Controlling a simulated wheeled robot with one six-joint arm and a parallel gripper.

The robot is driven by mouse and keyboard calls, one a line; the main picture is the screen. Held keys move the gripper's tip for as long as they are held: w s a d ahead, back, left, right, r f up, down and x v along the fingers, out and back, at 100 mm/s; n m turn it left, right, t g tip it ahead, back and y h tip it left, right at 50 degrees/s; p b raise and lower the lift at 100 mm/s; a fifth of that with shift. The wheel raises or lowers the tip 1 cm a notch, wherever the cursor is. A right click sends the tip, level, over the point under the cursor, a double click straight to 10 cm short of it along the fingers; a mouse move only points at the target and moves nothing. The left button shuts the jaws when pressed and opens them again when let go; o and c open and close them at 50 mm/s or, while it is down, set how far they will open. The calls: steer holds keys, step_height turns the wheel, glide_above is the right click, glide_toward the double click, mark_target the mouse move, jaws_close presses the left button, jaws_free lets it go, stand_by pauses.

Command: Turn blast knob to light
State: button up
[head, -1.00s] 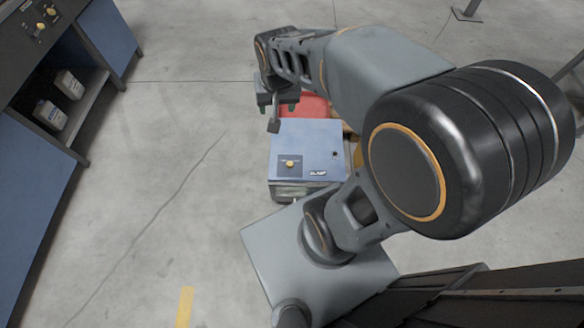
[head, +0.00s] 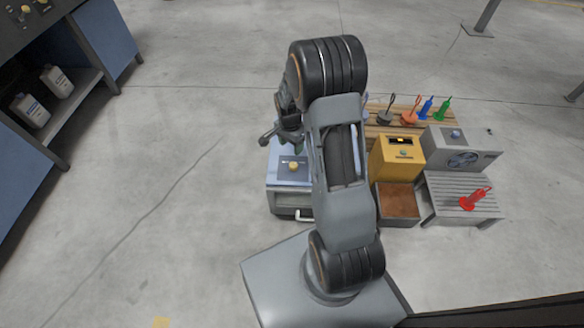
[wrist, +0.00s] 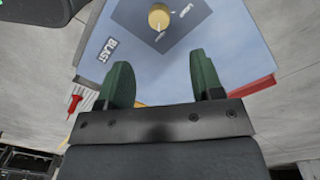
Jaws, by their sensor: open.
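The blast knob (head: 293,166) is a small yellow knob on a dark square plate on top of a blue box (head: 278,176). In the wrist view the knob (wrist: 158,17) sits at the top middle, with small white markings beside it and a "BLAST" label on the blue panel (wrist: 225,50). My gripper (wrist: 160,70) is open, its two green fingers apart with nothing between them. The knob appears beyond the fingertips, not touched. In the head view my arm hides part of the box and most of the gripper.
Right of my arm stand a yellow box (head: 397,158), a grey unit with a fan (head: 461,150), a brown-topped box (head: 398,201) and a slatted stand (head: 440,190) bearing a red funnel (head: 475,198). A blue workbench (head: 104,40) is at left. Floor between is clear.

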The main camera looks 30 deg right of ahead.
mark_target(292, 165)
steer(key=f+b, duration=0.1)
steer(key=f, duration=0.2)
steer(key=f+b, duration=0.1)
steer(key=f, duration=0.3)
steer(key=f+b, duration=0.2)
steer(key=f, duration=0.2)
steer(key=shift+s+d+f, duration=0.1)
steer(key=shift+s+f, duration=0.1)
steer(key=shift+s, duration=0.1)
steer(key=shift+c, duration=0.2)
steer(key=c, duration=0.8)
steer(key=shift+c, duration=0.4)
